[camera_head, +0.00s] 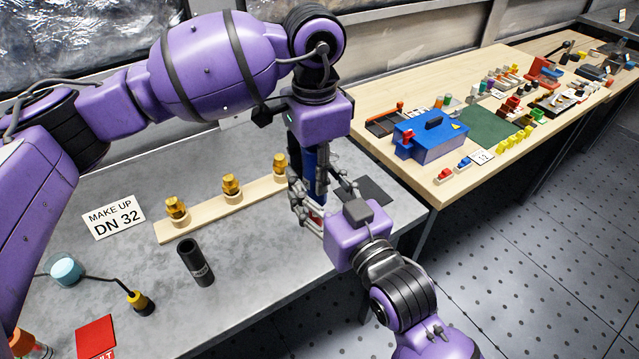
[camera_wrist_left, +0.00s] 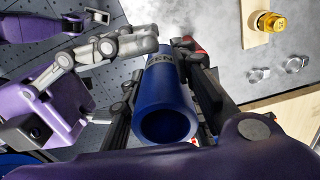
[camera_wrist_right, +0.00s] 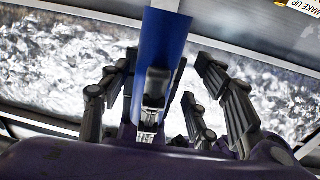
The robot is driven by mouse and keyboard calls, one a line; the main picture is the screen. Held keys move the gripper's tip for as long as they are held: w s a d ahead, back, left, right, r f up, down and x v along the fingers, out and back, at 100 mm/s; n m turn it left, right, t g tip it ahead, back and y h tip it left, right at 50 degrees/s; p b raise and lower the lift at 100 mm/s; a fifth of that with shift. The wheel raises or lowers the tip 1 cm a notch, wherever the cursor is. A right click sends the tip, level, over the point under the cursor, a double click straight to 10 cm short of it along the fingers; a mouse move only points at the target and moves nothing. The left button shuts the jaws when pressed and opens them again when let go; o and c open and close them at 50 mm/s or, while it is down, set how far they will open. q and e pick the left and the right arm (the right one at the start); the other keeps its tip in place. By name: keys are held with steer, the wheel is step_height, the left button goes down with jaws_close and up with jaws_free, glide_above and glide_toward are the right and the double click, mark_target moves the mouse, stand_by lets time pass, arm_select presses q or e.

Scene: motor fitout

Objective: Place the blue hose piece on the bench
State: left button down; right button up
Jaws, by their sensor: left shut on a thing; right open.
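The blue hose piece (camera_head: 309,160) is a short tube held upright above the grey bench (camera_head: 240,300). My left gripper (camera_head: 307,200) is shut on it. In the left wrist view the hose piece (camera_wrist_left: 166,110) lies between the left fingers (camera_wrist_left: 165,95), its open end facing the camera. My right gripper (camera_head: 335,195) is open close beside the hose piece. In the right wrist view the hose piece (camera_wrist_right: 163,45) appears between the spread right fingers (camera_wrist_right: 170,95); I cannot tell whether they touch it. Its lower end is partly hidden by fingers.
A wooden strip with brass fittings (camera_head: 232,186), a black hose piece (camera_head: 195,262) and a "MAKE UP DN 32" sign (camera_head: 113,216) are on the bench. A dark pad (camera_head: 372,191) lies behind the right gripper. A wooden table (camera_head: 440,190) with a blue box (camera_head: 430,137) adjoins at right.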

steer(key=c, duration=1.1)
arm_select(q)
steer(key=c, duration=1.3)
jaws_free()
steer(key=shift+d, duration=0.1)
arm_select(e)
steer(key=shift+s+a+r, duration=0.1)
steer(key=shift+a, duration=0.05)
steer(key=shift+c, duration=1.2)
arm_select(q)
steer(key=shift+r, duration=0.1)
